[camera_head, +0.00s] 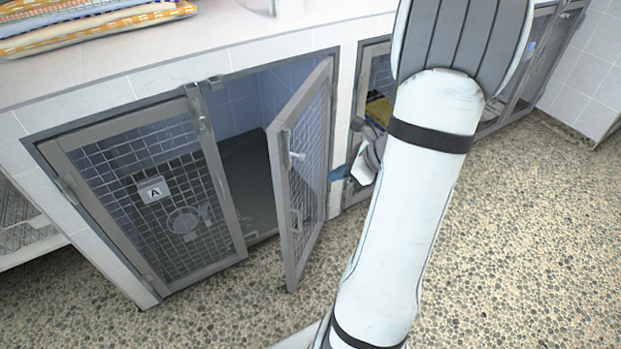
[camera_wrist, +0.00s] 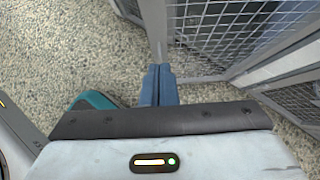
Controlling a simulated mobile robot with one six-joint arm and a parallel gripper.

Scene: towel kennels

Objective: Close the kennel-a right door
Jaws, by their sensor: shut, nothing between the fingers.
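Kennel A's right door (camera_head: 307,150) is a grey-framed mesh door. It stands open, swung outward from its hinge side at the right of the opening. Kennel A's left door (camera_head: 150,200), with the "A" label, sits flush in the frame. My gripper (camera_head: 334,174) is at the outer face of the right door, partly hidden behind my arm. In the wrist view its blue fingers (camera_wrist: 158,72) are together and empty. Their tips are at or very near a grey frame bar (camera_wrist: 154,30) beside mesh; I cannot tell if they touch.
A neighbouring kennel (camera_head: 378,75) with a yellow item inside is to the right, partly behind my arm. Folded towels (camera_head: 90,22) lie on the white counter (camera_head: 250,28) above. The pebbled floor (camera_head: 530,230) in front is clear.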

